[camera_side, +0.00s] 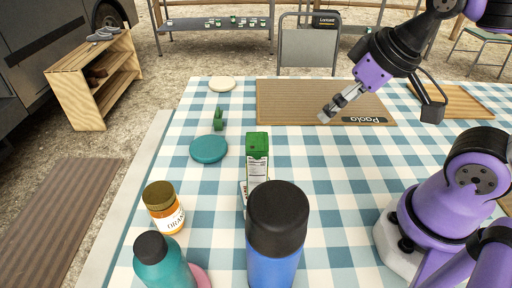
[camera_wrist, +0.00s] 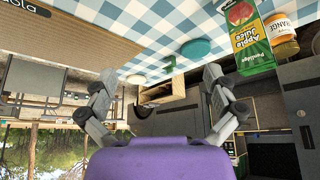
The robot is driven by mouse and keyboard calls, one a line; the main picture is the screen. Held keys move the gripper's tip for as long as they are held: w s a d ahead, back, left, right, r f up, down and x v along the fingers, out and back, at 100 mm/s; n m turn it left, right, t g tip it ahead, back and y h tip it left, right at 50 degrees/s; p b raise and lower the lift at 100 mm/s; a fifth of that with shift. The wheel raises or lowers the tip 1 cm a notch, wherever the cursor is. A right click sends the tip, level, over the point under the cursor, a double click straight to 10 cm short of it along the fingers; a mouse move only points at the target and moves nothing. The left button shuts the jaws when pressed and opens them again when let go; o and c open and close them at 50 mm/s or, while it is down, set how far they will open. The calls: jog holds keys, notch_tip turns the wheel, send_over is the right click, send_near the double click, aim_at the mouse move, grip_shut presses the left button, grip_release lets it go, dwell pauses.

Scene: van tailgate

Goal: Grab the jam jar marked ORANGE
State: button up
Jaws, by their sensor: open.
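The jam jar (camera_side: 165,210) has a brown-gold lid and a white label reading ORAN..., and it stands at the front left of the checked table. In the wrist view the jam jar (camera_wrist: 283,38) shows at the upper right, label reading ...RANGE, beside a green apple juice carton. My gripper (camera_side: 326,117) is open and empty above the tan board marked Paola, far behind and to the right of the jar. Its two fingers also show spread in the wrist view (camera_wrist: 158,95), with nothing between them.
The green juice carton (camera_side: 257,160) and a blue bottle with black cap (camera_side: 276,240) stand right of the jar. A teal bottle (camera_side: 163,265) stands just in front of it. A teal disc (camera_side: 209,149) and small green item (camera_side: 218,118) lie behind.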

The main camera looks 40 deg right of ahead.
jog(key=w+a+n+y, duration=0.1)
jog(key=w+a+n, duration=0.1)
jog(key=w+a, duration=0.4)
jog(key=n+g+y, duration=0.2)
jog(key=n, duration=0.3)
send_over(165, 197)
jog(key=s+d, duration=0.2)
notch_tip(165, 197, down, 5)
jog(key=x, duration=0.5)
jog(key=shift+a+r, duration=0.1)
jog(key=shift+a, duration=0.05)
jog(key=x, duration=0.5)
jog(key=shift+w+f, duration=0.3)
jog(key=shift+w, duration=0.05)
jog(key=shift+d, duration=0.2)
jog(key=c, duration=1.5)
